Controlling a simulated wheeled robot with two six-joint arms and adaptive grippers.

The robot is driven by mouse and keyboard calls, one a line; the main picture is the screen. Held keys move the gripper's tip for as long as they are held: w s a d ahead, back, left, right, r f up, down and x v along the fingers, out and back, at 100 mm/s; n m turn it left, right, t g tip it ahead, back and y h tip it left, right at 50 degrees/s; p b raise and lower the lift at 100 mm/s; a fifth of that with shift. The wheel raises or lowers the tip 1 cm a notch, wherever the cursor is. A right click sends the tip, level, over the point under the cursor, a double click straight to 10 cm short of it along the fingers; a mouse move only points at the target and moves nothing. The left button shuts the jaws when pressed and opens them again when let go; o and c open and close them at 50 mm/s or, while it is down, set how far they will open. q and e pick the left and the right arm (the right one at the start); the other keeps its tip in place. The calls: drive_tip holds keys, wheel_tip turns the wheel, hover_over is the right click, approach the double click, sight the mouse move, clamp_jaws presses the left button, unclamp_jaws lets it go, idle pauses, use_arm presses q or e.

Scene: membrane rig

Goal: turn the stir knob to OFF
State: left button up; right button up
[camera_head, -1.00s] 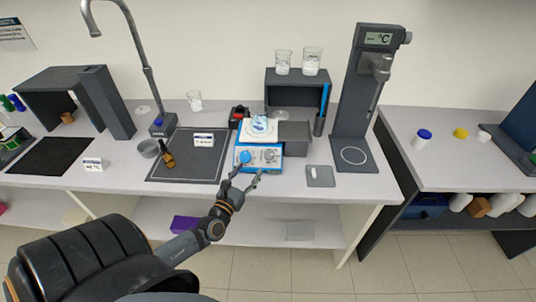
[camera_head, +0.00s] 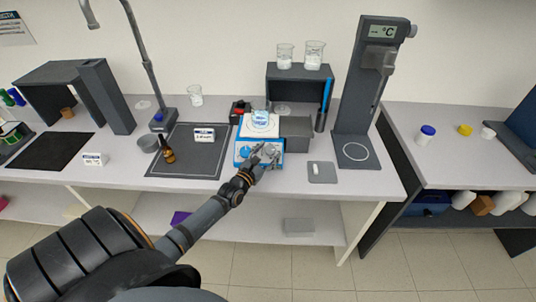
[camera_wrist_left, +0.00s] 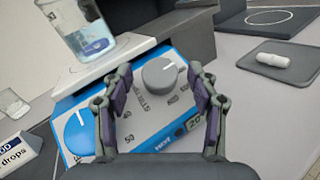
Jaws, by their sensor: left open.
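The blue-fronted stirrer (camera_head: 240,158) stands near the bench's front edge with a beaker (camera_head: 260,117) on its white top plate. In the left wrist view, the grey stir knob (camera_wrist_left: 159,77) is on its front panel, with a white mark pointing to the upper right. A blue knob (camera_wrist_left: 80,132) is at the panel's left. My left gripper (camera_wrist_left: 160,72) is open, one finger on each side of the grey knob; I cannot tell whether either touches it. In the head view, the left gripper (camera_head: 266,152) partly covers the panel.
A dark grey box (camera_head: 296,139) stands right of the stirrer. A grey pad (camera_head: 321,177) with a white capsule-shaped piece lies farther right. A brown bottle (camera_head: 169,156) stands on the dark mat to the left. A tall instrument (camera_head: 373,90) rises at the right.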

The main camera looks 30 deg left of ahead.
use_arm(q)
drive_tip(key=shift+w, duration=0.1)
drive_tip(key=c, duration=1.2)
drive_tip(key=shift+n, duration=0.3)
